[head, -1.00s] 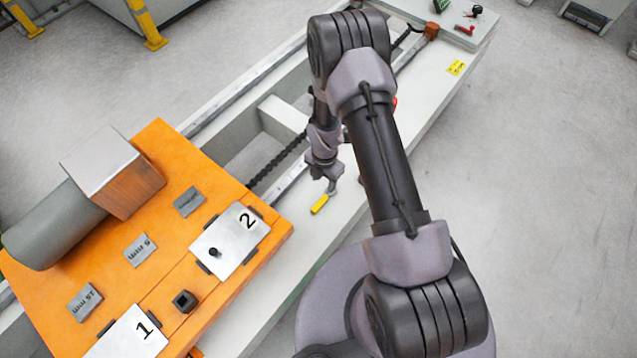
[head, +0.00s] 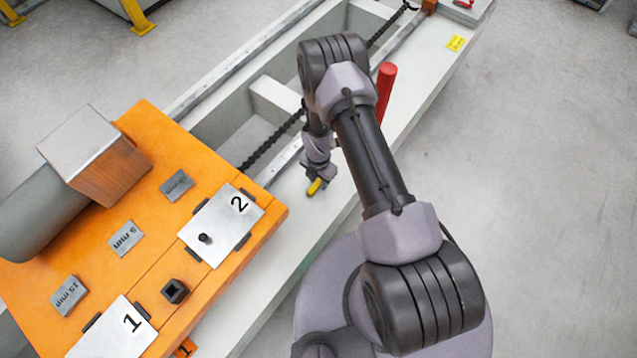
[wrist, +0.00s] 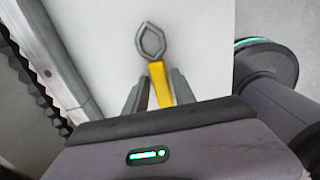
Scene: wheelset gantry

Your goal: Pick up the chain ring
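The chain ring (wrist: 152,40) is a grey angular ring on a yellow handle (wrist: 158,80). It lies on the pale beam top in the wrist view. In the head view only part of the yellow handle (head: 315,187) shows, under my gripper. My gripper (wrist: 160,88) has its two fingers on either side of the yellow handle, with the ring beyond the fingertips. The fingers look open, with a narrow gap at the handle. The lower end of the handle is hidden by the gripper body.
A dark chain (head: 272,143) runs along the trough left of the beam top. An orange table (head: 150,225) with numbered plates and a grey metal block (head: 95,160) stands at left. A red cylinder (head: 386,88) rises behind my arm. Grey floor is open at right.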

